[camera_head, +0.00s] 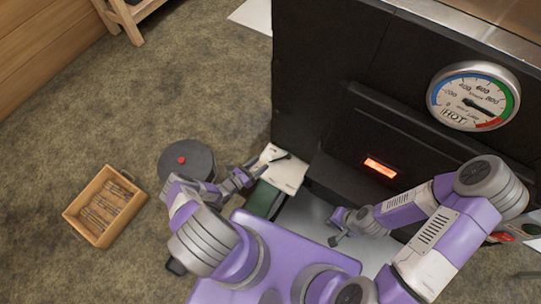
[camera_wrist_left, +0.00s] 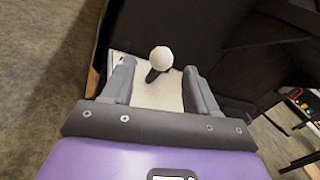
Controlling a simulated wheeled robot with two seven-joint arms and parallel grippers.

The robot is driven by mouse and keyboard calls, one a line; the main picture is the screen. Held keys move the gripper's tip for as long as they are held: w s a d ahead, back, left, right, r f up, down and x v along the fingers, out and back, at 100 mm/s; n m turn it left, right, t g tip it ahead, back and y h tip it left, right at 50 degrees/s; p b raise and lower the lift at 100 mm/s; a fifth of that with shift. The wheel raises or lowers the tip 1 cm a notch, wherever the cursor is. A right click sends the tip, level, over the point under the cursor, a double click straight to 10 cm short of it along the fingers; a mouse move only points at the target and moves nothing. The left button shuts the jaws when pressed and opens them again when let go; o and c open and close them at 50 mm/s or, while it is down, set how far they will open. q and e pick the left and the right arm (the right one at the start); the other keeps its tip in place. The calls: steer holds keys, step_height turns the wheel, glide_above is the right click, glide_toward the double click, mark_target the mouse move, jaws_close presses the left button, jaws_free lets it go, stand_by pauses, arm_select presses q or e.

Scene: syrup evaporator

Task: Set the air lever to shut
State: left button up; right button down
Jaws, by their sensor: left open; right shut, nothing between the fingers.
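The air lever shows in the left wrist view as a round white knob (camera_wrist_left: 160,57) on a short dark shaft. It stands over a pale plate (camera_wrist_left: 155,94), which also shows in the head view beside the dark evaporator (camera_head: 283,168). My left gripper (camera_head: 252,170) is open near this plate. In the left wrist view its two fingers (camera_wrist_left: 160,72) lie on either side of the knob in the picture, with gaps on both sides; the depth between them is hard to judge. My right gripper (camera_head: 338,230) is shut and empty, low in front of the evaporator. Any shut marking is not readable.
A wooden crate (camera_head: 76,222), a dark round object with a red knob (camera_head: 187,160) and a green box (camera_head: 264,198) stand left.

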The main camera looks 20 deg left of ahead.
mark_target(269, 157)
arm_select(q)
steer(key=b+x, duration=0.1)
steer(key=x, duration=0.5)
steer(key=shift+d, duration=0.15)
jaws_close()
